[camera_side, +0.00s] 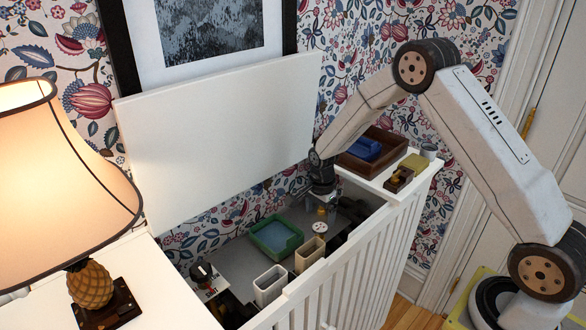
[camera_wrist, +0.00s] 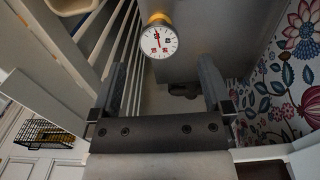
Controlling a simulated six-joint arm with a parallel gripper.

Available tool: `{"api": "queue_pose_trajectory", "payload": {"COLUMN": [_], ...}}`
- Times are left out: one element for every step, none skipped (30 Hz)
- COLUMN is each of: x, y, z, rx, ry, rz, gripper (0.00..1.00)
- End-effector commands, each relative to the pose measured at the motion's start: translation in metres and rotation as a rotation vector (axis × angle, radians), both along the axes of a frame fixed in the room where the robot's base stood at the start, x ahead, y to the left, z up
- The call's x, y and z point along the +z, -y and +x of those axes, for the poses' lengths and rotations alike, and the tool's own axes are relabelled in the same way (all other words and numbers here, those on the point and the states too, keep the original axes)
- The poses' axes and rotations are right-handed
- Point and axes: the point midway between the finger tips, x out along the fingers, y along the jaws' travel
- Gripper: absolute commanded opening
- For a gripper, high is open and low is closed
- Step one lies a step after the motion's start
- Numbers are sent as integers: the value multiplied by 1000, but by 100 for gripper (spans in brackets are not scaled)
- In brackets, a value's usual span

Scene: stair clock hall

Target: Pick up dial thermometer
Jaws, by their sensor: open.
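The dial thermometer (camera_side: 320,229) has a round white face and a brass-coloured part. It stands inside the open slatted white cabinet, behind the tan container. In the wrist view the thermometer (camera_wrist: 158,42) shows red and dark marks on its dial, with the brass part at its upper edge. My gripper (camera_side: 322,198) is inside the cabinet opening, close above and behind the dial in the side view. In the wrist view my gripper (camera_wrist: 162,68) is open, its fingers apart with nothing between them. The dial appears beyond the fingertips, roughly centred between them. Its lower part is hidden.
A green tray (camera_side: 254,238), a tan container (camera_side: 309,255) and a white container (camera_side: 270,287) stand nearby inside. The cabinet's slatted front (camera_side: 350,265) and raised white lid (camera_side: 220,140) bound the space. A brown box (camera_side: 352,162) sits on the right ledge; a lamp (camera_side: 60,190) stands left.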

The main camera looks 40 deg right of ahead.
Motion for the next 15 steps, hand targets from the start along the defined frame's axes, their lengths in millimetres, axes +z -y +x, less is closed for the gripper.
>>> {"api": "queue_pose_trajectory", "payload": {"x": [0,0,-1,-3,-4,-7,-9,-11,-14,-17,-19,-21,-23,-24,-25], "y": [0,0,0,0,0,0,0,0,0,0,0,0,0,0,0], "z": [0,0,0,0,0,0,0,0,0,0,0,0,0,0,0], "rx": [0,0,1,1,1,2,2,2,2,2,3,3,3,3,3], "ry": [0,0,0,0,0,0,1,0,-1,-1,0,0,1,1,2], "rz": [0,0,0,0,0,0,0,0,0,0,0,0,0,0,0], "gripper": [100,100,100,100,100,100,100,100,100,100,100,100,100,100,100]}}
